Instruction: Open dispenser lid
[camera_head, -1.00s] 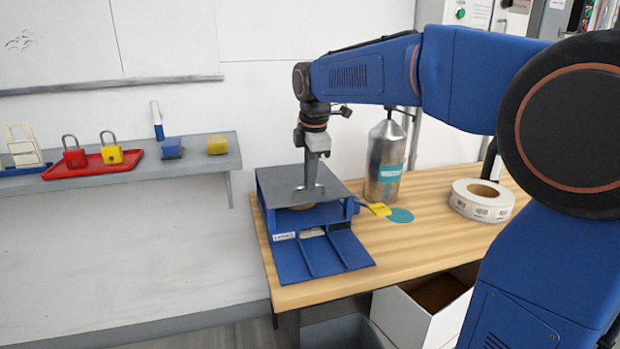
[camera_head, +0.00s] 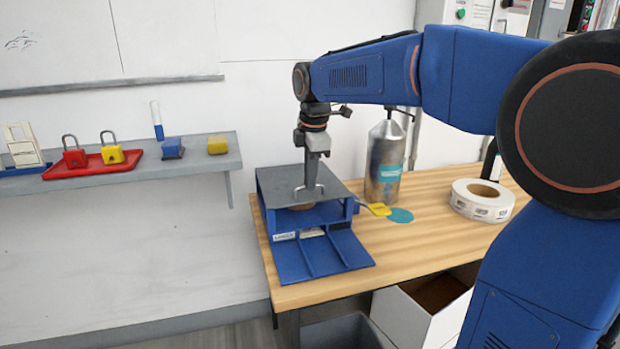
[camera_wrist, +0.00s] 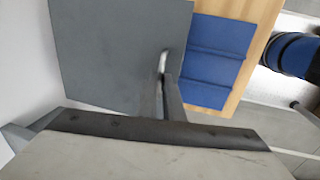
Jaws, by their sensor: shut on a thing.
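The blue dispenser (camera_head: 349,249) stands on the wooden table with its grey lid (camera_head: 275,183) lying flat on top, closed. The lid also shows in the wrist view (camera_wrist: 95,45), with the blue front trays (camera_wrist: 215,60) beside it. A metal handle (camera_wrist: 163,62) stands up near the lid's front edge. My gripper (camera_head: 308,188) points down over the front of the lid and is shut on this handle. In the wrist view the fingertips (camera_wrist: 168,85) meet at the handle and hide part of it.
A metal bottle (camera_head: 384,165) stands behind the dispenser on the right, with a yellow tag (camera_head: 379,209) and a teal disc (camera_head: 400,216) near its foot. A label roll (camera_head: 482,200) lies farther right. A shelf (camera_head: 222,169) with padlocks is at left.

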